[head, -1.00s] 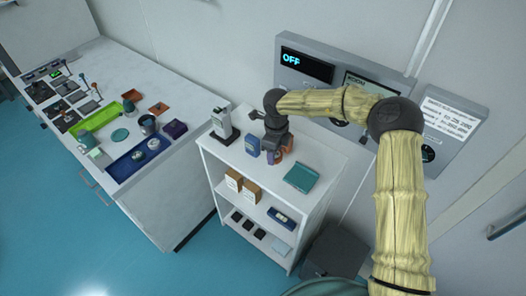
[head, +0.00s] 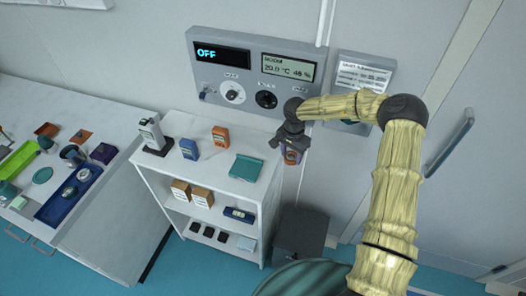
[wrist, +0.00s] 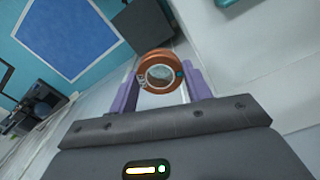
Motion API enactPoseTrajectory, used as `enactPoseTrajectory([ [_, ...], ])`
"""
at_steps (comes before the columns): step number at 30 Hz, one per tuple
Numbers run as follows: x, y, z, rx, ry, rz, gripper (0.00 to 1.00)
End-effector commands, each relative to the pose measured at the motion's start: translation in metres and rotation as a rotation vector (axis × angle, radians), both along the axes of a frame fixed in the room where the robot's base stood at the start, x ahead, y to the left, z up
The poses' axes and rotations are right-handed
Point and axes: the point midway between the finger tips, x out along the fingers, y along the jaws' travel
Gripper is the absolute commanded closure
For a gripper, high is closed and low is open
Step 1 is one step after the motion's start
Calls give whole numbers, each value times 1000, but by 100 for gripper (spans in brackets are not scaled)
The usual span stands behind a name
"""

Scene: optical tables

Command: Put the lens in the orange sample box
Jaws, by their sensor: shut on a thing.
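My gripper (head: 291,150) is shut on the lens, an orange ring mount with clear glass. The lens (wrist: 161,55) sits between the two purple fingers in the wrist view and also shows under my gripper in the head view (head: 292,158). It is held in the air just right of the white shelf unit.
A blue tray (head: 68,194) and green tray (head: 19,158) lie on the bench. A grey bin (head: 301,234) stands right of the shelf.

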Motion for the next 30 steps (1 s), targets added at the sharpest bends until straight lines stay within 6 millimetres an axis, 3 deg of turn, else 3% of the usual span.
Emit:
enactPoseTrajectory([
  [1, 0, -20, -8, 1, 5, 51, 78],
  [6, -5, -77, -26, 7, 8, 276, 78],
  [13, -18, -141, -47, 16, 9, 545, 78],
  [18, -22, -157, -51, 18, 6, 631, 78],
  [30, -22, -157, -51, 17, 7, 636, 78],
])
